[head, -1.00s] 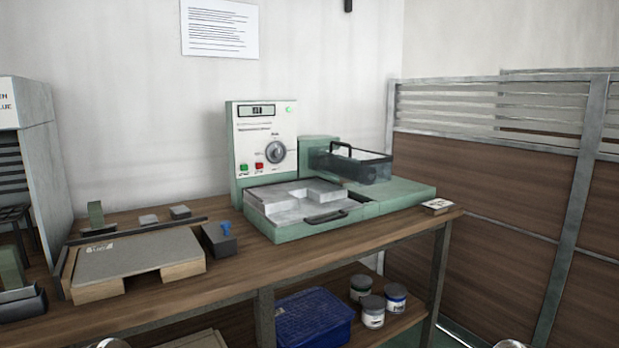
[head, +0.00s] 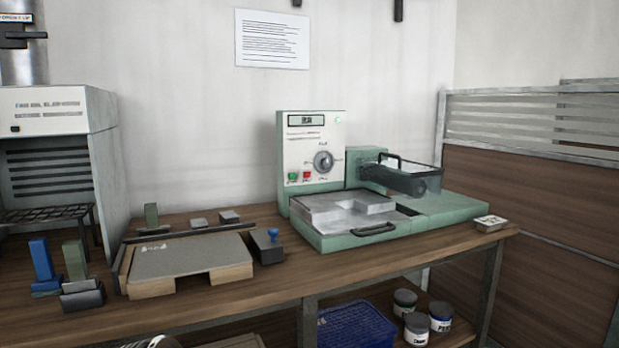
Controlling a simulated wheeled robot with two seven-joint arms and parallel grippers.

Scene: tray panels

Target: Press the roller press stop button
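The roller press (head: 311,160) is a pale green machine on the wooden bench, with an upright white control panel, a small display, a grey dial (head: 323,161) and a lit green lamp. The red button (head: 307,176) is low on the panel, right of the green button (head: 292,177); its label is too small to read. A grey tray with a handle lies in front of the panel, and a dark roller (head: 405,179) sits at the right. Part of my own arm shows at the bottom edge, left of centre. Neither gripper's fingers can be made out.
A board on wooden blocks (head: 190,257), a dark block with a blue knob (head: 266,246) and upright blue and green blocks stand left of the press. A grey cabinet (head: 60,108) is at far left. A blue basket (head: 355,328) and several jars sit on the lower shelf.

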